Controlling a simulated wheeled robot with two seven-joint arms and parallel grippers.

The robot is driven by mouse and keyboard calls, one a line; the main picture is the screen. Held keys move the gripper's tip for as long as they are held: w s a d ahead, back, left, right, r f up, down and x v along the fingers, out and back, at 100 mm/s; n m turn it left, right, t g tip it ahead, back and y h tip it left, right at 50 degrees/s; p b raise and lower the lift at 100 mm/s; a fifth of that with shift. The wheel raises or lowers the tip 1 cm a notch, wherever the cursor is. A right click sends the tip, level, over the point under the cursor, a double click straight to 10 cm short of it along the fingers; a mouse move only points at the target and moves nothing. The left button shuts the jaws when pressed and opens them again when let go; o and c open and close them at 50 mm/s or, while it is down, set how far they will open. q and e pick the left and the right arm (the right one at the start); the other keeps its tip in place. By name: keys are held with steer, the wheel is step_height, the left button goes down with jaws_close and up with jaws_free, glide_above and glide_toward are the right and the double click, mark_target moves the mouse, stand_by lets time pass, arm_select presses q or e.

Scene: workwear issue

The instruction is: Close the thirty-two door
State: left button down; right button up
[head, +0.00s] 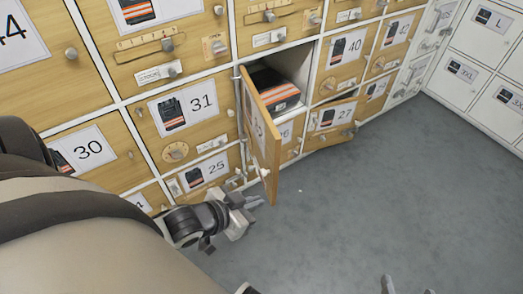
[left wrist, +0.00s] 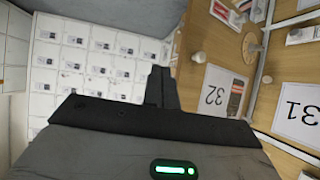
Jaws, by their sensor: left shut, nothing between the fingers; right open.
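The thirty-two door (head: 262,140) is a light wooden panel standing wide open, jutting out from the locker wall in the head view. Its outer face is steeply foreshortened there. In the left wrist view the number 32 and a garment picture show on the door (left wrist: 205,112), right of the fingers. The open compartment (head: 308,58) holds folded dark clothing with orange and pale stripes (head: 275,90). My left gripper (head: 256,202) is shut and empty, low beside the door's lower end; contact cannot be told. It also shows in the left wrist view (left wrist: 161,72). My right gripper (head: 408,285) is open at the bottom edge.
The thirty-one door (head: 188,108) is shut, left of the open one. The twenty-seven door (head: 330,122) stands ajar to the right. White lockers (head: 490,55) line the far right. The grey floor (head: 390,180) is clear.

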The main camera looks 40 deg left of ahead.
arm_select(q)
steer(key=a+f+m+t+h+b, duration=0.1)
steer(key=a+m+t+h, duration=0.15)
steer(key=a, duration=0.45)
steer(key=m+t+h+b, duration=0.1)
steer(key=m+h, duration=0.1)
steer(key=h, duration=0.3)
glide_toward(273, 156)
steer(key=b+x, duration=0.2)
steer(key=x, duration=0.4)
steer(key=shift+s+r, duration=0.1)
steer(key=shift+s, duration=0.05)
steer(key=shift+w+d, duration=0.35)
steer(key=shift+w, duration=0.05)
arm_select(e)
steer(key=shift+g, duration=0.3)
steer(key=shift+w+a+f, duration=0.15)
steer(key=shift+a+f, duration=0.05)
steer(key=shift+f, duration=0.6)
steer(key=shift+w+a+f, duration=0.1)
steer(key=shift+a+f, duration=0.1)
steer(key=shift+f, duration=0.65)
steer(key=shift+w+a+f, duration=0.15)
steer(key=shift+a+f, duration=0.05)
steer(key=shift+f, duration=0.6)
arm_select(q)
steer(key=shift+n, duration=0.25)
